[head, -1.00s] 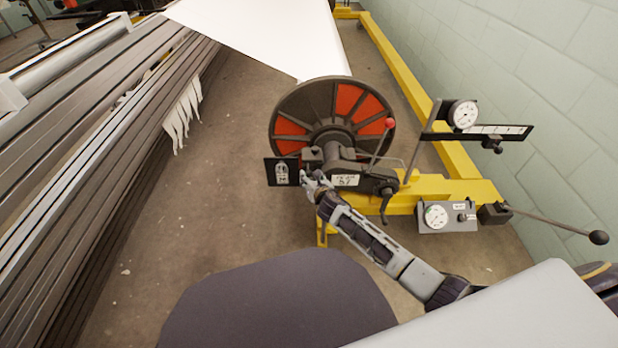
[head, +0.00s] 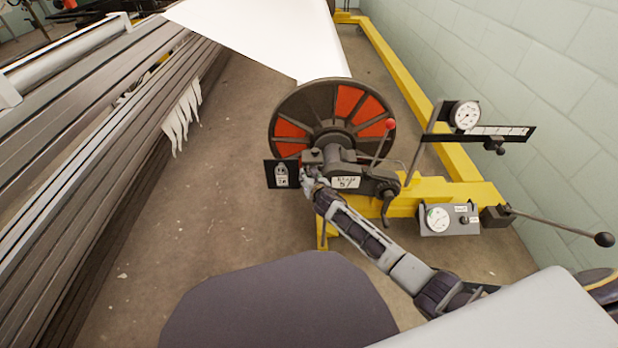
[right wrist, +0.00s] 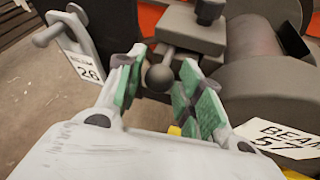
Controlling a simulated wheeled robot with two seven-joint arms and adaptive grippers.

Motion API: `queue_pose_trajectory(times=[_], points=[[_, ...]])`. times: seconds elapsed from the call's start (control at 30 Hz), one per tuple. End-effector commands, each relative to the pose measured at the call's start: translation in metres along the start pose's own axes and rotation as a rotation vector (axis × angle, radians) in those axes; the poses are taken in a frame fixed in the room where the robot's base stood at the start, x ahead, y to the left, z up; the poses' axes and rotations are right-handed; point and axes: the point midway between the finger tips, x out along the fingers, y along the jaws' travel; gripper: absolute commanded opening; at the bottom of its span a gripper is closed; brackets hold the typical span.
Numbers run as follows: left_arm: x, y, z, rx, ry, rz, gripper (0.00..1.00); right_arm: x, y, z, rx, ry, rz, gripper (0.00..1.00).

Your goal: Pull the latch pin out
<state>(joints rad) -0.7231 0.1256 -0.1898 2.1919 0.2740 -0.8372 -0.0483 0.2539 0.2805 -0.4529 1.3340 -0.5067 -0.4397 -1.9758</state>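The round dark knob (right wrist: 160,77) that looks like the latch pin's end sticks out below a grey block (right wrist: 190,30) on the beam bracket. My right gripper (right wrist: 160,88) has green-padded fingers spread on either side of this knob. Gaps show between the pads and the knob, so it is open and not gripping. In the head view my right gripper (head: 311,184) is at the left side of the bracket (head: 343,172), and the knob is too small to make out there. My left gripper is not in view.
The beam's flange with red panels (head: 333,115) stands behind the bracket. A black plate with a white tag (head: 281,174) is just left of the gripper. A red-knobbed lever (head: 390,124), dial gauges and yellow frame rails (head: 465,165) lie to the right. Open floor is at left.

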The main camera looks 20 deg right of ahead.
Motion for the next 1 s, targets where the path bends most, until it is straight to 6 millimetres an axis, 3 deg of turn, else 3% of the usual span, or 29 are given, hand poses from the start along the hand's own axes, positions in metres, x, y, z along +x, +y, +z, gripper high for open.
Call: queue_pose_trajectory(times=[0.03,0.23,0.57,1.0], points=[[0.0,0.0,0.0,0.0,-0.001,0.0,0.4,0.0,0.0,0.0,0.0,0.0,0.0,0.26],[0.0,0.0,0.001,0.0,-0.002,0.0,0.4,0.0,0.0,0.0,0.0,0.0,0.0,0.0],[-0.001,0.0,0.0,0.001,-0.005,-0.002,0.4,-0.003,0.001,-0.002,0.0,0.002,0.0,0.0],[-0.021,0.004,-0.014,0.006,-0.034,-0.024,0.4,-0.035,0.007,-0.017,-0.001,0.004,-0.001,0.0]])
